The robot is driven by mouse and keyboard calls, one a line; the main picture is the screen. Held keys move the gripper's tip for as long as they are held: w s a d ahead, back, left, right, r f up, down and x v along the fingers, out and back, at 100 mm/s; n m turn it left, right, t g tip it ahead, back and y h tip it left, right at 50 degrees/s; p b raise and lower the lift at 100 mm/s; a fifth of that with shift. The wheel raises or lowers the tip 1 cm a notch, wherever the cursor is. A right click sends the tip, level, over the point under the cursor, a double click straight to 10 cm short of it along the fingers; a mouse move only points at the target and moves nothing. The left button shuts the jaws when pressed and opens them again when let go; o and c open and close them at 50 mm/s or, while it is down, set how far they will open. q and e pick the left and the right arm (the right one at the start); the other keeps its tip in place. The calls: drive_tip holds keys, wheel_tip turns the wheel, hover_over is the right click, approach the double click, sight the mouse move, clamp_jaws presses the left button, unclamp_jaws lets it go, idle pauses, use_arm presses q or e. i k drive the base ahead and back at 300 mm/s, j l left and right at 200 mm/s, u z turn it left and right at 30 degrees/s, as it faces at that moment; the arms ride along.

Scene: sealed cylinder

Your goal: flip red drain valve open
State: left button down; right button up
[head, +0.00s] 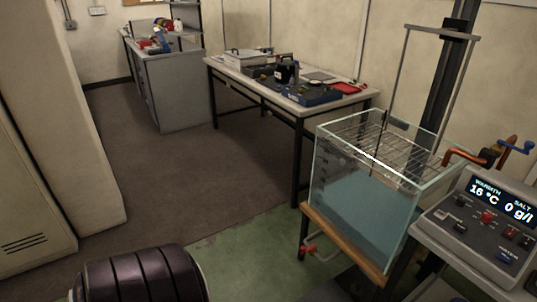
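A red drain valve handle (310,249) shows in the head view, low under the front left corner of the glass tank (334,190). It sits on a short pale pipe below the tank's wooden stand top. The handle is small here, and I cannot tell whether the valve is open or shut. The tank holds blue-green liquid in its lower part, with a wire rack above it. Neither of my grippers is in the head view.
A control panel (484,222) at the right reads 16 °C and 0 g/l. A blue-handled tap (516,144) and a copper pipe are behind it. A worktable (357,97) with equipment and a grey cabinet (185,92) stand farther back.

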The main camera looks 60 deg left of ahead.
sight(303, 249)
drive_tip(key=u, duration=1.4)
